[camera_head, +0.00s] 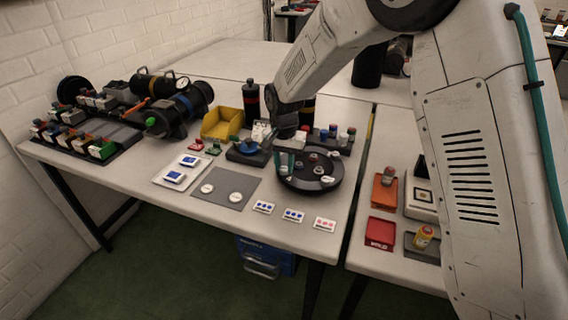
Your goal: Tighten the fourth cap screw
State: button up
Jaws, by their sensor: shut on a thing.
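A black round cover (312,184) lies on the table, right of the middle. Several small grey cap screws (318,170) stand on it, and one sits near its front right edge (327,181). My gripper (285,167) points down over the left side of the cover, with its fingertips low at the cover's left edge. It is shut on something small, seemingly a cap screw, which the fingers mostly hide. I cannot tell how deep that screw sits.
A blue-topped black block (247,152) and a yellow bin (222,124) stand left of my gripper. A black bottle (251,103) stands behind. Small coloured jars (333,130) are behind the cover. Printed cards (293,215) lie in front. A grey mat (228,186) holds two white discs.

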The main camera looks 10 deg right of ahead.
aim_at(283, 168)
jog(key=shift+w+r+m, duration=0.1)
jog(key=shift+r+m, duration=0.1)
jog(key=shift+m, duration=1.1)
jog(key=shift+a, duration=0.1)
jog(key=o, duration=1)
jog(key=shift+f, duration=0.1)
notch_tip(283, 168, up, 8)
jog(key=shift+f, duration=0.1)
